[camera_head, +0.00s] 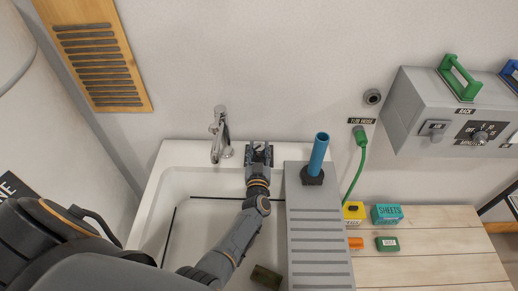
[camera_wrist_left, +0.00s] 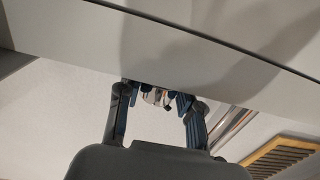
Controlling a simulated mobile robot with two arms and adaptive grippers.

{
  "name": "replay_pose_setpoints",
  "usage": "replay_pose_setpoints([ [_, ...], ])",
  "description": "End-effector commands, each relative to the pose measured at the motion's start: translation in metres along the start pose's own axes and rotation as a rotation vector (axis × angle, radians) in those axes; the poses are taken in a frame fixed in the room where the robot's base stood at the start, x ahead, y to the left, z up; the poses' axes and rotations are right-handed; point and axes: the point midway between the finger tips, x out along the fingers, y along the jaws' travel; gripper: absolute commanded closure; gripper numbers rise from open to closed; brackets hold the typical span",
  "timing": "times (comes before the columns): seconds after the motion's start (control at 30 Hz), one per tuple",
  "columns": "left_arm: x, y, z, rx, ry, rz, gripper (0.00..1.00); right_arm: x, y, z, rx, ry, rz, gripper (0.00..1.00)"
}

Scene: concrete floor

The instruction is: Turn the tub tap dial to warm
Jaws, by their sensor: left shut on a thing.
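The white tub (camera_head: 180,152) stands against the wall, with a chrome tap (camera_head: 220,130) at its back rim. My left gripper (camera_head: 258,152) is at the back rim, right of the tap and apart from its spout. In the left wrist view my left gripper (camera_wrist_left: 157,95) is shut on a small shiny metal part (camera_wrist_left: 156,98), seemingly the tap dial. Only a little of that part shows between the fingers, and its setting cannot be read. In the head view the gripper hides it. The chrome spout (camera_wrist_left: 232,131) also shows in the left wrist view. My right gripper is not in view.
A grey ribbed board (camera_head: 320,245) with an upright blue cylinder (camera_head: 318,155) is right of my left arm. A green hose (camera_head: 360,165) hangs beyond it. Small boxes lie on a wooden top (camera_head: 445,240). A grey control box (camera_head: 410,105) is on the wall at right.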

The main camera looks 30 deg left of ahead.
Motion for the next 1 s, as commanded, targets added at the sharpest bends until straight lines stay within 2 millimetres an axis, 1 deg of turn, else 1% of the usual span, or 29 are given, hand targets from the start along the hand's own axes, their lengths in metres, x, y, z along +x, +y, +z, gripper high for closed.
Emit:
replay_pose_setpoints([
  [0.27,0.0004,0.0004,-0.0007,-0.001,0.001,0.0,0.96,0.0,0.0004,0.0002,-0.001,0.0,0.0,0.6],
  [0.3,0.0005,0.0004,-0.0008,-0.001,0.001,0.001,0.58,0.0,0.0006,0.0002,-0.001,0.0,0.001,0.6],
  [0.4,0.0005,0.0003,-0.0008,-0.001,0.001,0.0,0.41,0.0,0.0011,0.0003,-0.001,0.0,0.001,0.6],
  [0.7,0.0004,-0.0001,-0.0005,0.0,0.001,0.0,0.41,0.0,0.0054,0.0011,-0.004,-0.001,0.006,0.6],
  [0.87,0.0004,-0.0007,-0.0001,0.001,0.001,0.006,0.41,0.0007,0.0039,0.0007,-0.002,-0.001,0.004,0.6],
  [1.0,0.0008,-0.0022,0.0008,0.004,0.003,0.056,0.41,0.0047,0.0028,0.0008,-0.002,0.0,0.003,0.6],
])
